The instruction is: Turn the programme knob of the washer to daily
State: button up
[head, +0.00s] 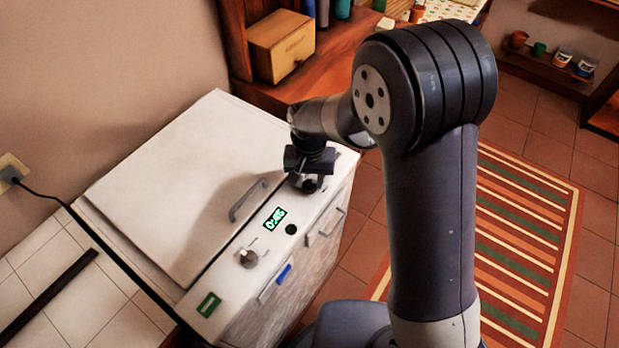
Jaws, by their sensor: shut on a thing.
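The white washer (160,190) stands at the left, its lid closed, with a control strip along its front top edge. My gripper (309,182) points down at the far right end of this strip and is shut on a dark knob (310,186), mostly hidden by the jaws. A second, silver knob (249,258) sits nearer on the strip, free of my gripper. A green-lit display (274,218) reads about 0:45, with a round black button (291,229) beside it. No programme labels are readable, so I cannot tell the knob's setting.
A grey lid handle (247,200) stands up near my gripper. A wooden shelf with a wooden box (282,46) is behind the washer. A black cord (95,245) runs along its left side. A striped rug (520,230) lies on the open tiled floor at right.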

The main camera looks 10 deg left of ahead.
aim_at(309, 182)
jog(key=n+b, duration=0.2)
jog(key=n, duration=0.2)
jog(key=shift+f+n, duration=0.1)
jog(key=shift+n, duration=0.3)
jog(key=shift+n+b, duration=0.85)
jog(key=shift+n, duration=1.65)
jog(key=o, duration=1)
notch_tip(309, 182, up, 11)
jog(key=shift+r+b, duration=0.1)
jog(key=shift+b, duration=0.35)
